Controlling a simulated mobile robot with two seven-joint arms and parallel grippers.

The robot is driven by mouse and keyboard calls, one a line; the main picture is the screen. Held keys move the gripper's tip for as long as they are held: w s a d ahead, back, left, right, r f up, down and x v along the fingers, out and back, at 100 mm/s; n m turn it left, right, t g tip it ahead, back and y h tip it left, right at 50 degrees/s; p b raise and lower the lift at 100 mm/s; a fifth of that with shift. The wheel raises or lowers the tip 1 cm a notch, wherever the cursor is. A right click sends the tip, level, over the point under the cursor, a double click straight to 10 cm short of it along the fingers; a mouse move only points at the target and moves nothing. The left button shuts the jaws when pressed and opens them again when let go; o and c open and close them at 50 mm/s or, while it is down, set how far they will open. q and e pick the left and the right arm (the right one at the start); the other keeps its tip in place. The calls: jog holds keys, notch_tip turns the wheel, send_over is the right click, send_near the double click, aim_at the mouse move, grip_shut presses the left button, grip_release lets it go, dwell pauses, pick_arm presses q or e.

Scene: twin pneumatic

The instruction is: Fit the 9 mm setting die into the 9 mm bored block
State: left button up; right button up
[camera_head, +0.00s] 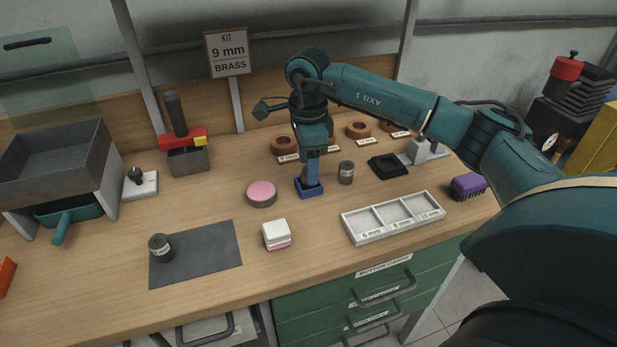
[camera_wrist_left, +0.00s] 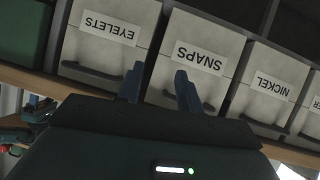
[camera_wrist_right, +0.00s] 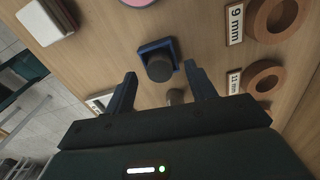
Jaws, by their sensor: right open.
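My right gripper (camera_head: 312,178) is open, fingers pointing down at a blue square base (camera_head: 306,190). In the right wrist view, a dark round piece (camera_wrist_right: 160,68) sits on that base, in line with the gap between the fingers; contact cannot be told. A small dark labelled cylinder (camera_head: 346,173) stands just right of it, and another (camera_head: 161,248) on the grey mat (camera_head: 215,262). Their sizes are unreadable. A brown bored block (camera_wrist_right: 276,16) lies by a 9 mm label (camera_wrist_right: 235,22). My left gripper (camera_wrist_left: 160,85) is open and empty, facing labelled drawers.
A white tray (camera_head: 352,238) with three labelled compartments lies at the front right. A pink-topped disc (camera_head: 261,192) and a white-pink stack (camera_head: 276,235) stand left of my right gripper. More brown bored blocks (camera_head: 358,129) line the back.

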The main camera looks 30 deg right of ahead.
jog(key=shift+f, duration=0.8)
jog(key=shift+c, duration=0.5)
jog(key=shift+r, duration=0.1)
grip_shut()
